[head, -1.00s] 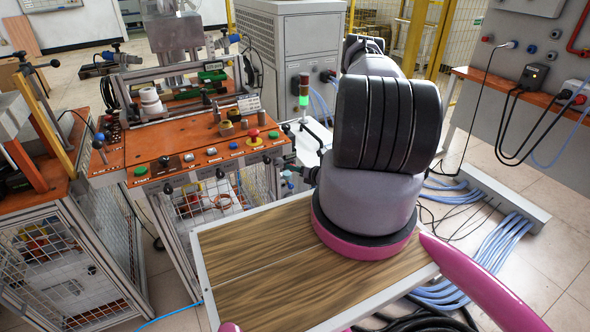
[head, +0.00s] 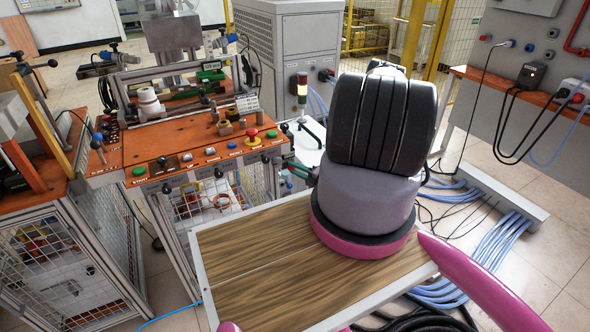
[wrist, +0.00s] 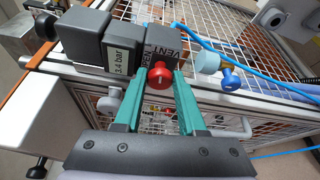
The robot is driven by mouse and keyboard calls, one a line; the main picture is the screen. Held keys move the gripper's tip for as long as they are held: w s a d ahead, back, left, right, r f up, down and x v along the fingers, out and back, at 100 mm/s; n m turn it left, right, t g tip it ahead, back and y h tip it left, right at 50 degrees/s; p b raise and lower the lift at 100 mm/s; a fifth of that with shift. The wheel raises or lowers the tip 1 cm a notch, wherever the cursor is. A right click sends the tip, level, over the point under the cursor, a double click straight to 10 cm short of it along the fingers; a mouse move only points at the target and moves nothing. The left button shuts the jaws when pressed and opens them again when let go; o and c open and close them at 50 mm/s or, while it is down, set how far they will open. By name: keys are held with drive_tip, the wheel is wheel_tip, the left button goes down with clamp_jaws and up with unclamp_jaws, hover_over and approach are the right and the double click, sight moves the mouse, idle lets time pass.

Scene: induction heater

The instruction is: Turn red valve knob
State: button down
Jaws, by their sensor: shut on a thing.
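A label reading 3.4 bar (wrist: 118,62) is on the block to the left. In the head view, my gripper (head: 300,170) is small, at the right end of the orange-topped machine. The knob cannot be made out there.
A blue knob (wrist: 231,78) and a blue hose are right of the valve in the wrist view. The orange panel (head: 200,160) carries several buttons, including a red mushroom button (head: 252,137).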

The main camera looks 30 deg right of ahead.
drive_tip(key=shift+d+f+m+t, duration=0.1)
drive_tip(key=shift+m+t, duration=0.2)
drive_tip(key=shift+m, duration=0.5)
drive_tip(key=c, duration=0.5)
unclamp_jaws()
